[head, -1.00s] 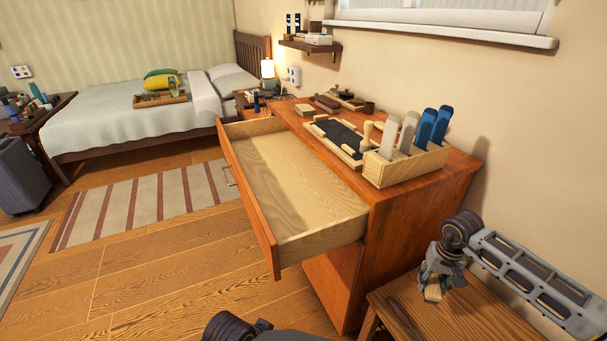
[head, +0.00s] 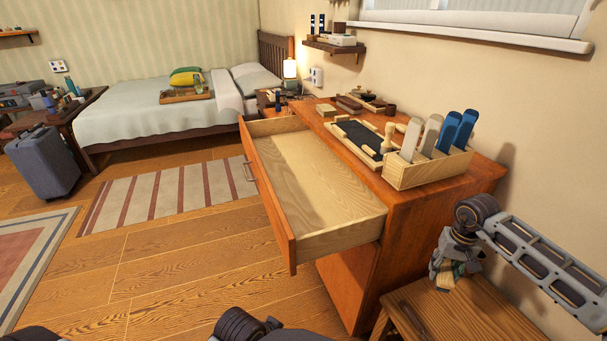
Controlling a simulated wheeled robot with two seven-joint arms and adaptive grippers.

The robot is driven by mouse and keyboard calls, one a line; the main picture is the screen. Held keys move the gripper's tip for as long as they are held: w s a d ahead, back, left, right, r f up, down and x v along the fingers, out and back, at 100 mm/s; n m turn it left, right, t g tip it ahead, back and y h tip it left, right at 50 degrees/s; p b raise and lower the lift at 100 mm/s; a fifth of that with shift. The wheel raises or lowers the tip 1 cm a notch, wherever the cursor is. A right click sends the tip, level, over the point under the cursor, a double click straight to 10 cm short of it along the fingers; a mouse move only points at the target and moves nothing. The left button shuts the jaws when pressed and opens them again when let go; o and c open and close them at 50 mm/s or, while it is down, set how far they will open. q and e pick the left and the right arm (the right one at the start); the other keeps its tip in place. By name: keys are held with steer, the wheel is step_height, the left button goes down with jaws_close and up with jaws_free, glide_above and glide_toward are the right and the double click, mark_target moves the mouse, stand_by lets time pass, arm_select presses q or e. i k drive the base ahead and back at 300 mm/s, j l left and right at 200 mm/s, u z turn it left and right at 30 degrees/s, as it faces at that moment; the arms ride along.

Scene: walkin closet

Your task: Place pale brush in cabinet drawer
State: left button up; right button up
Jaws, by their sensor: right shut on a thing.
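The wooden cabinet (head: 435,212) stands right of centre in the head view. Its drawer (head: 312,185) is pulled far out, and its visible floor is bare. My right gripper (head: 447,272) is at the lower right, above a wooden stool (head: 455,312) and to the right of the drawer. It is shut on a small pale piece, seemingly the pale brush (head: 447,270), mostly hidden by the fingers. My left gripper is not clearly in view.
On the cabinet top are a wooden box (head: 425,173) with pale and blue upright pieces, a dark tray (head: 358,137) and small wooden items. A wall rises behind. Open floor (head: 185,265) lies left of the drawer; a bed (head: 150,115) stands farther back.

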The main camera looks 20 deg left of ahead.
mark_target(305, 181)
steer(key=k+u, duration=0.7)
steer(key=k+j, duration=0.05)
